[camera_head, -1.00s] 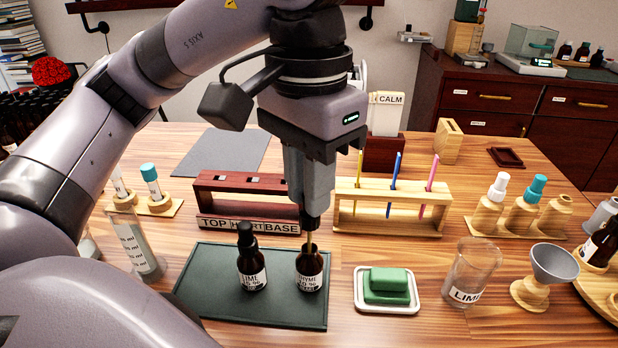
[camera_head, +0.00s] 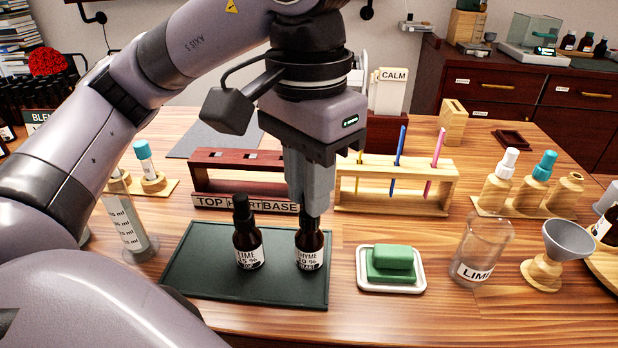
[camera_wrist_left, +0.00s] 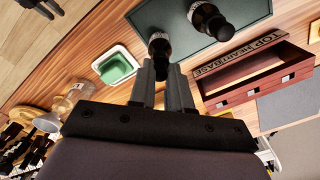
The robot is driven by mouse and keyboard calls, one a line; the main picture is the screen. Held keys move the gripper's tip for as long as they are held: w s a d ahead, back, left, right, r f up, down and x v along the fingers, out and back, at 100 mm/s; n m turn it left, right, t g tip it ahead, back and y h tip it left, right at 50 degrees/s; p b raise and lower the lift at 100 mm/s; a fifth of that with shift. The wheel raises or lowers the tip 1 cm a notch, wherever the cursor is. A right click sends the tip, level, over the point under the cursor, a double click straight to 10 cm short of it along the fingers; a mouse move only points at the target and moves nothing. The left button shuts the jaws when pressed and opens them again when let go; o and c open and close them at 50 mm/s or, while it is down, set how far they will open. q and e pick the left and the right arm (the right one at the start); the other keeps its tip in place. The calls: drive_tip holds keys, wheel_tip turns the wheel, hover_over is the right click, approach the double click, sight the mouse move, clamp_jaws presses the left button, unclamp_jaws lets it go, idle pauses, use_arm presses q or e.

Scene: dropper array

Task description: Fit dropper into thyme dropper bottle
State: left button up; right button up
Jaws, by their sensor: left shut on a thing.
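The thyme dropper bottle (camera_head: 310,254) stands upright on the dark green tray (camera_head: 200,285). It also shows in the left wrist view (camera_wrist_left: 158,42). My left gripper (camera_head: 311,214) points straight down over its mouth and is shut on the dropper, whose dark cap is mostly hidden between the fingers. The fingertips are right at the bottle's neck. No glass pipette shows between cap and bottle; whether the cap is fully seated I cannot tell.
The capped lime bottle (camera_head: 248,240) stands close on the left on the same tray. A soap dish (camera_head: 391,284) lies to the right, then a lime beaker (camera_head: 480,250) and a funnel (camera_head: 566,243). The Top-Heart-Base rack (camera_head: 215,182) and pipette rack (camera_head: 420,206) stand behind.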

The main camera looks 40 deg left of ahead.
use_arm(q)
drive_tip(key=shift+f, duration=0.15)
use_arm(e)
drive_tip(key=shift+a, duration=0.1)
use_arm(q)
drive_tip(key=o, duration=0.7)
wheel_tip(320, 180, up, 6)
drive_tip(key=shift+f+p, duration=0.1)
drive_tip(key=shift+p, duration=0.9)
drive_tip(key=shift+r, duration=0.7)
use_arm(e)
drive_tip(key=shift+s+d+r, duration=0.1)
drive_tip(key=shift+d+r, duration=0.2)
drive_tip(key=shift+r, duration=0.3)
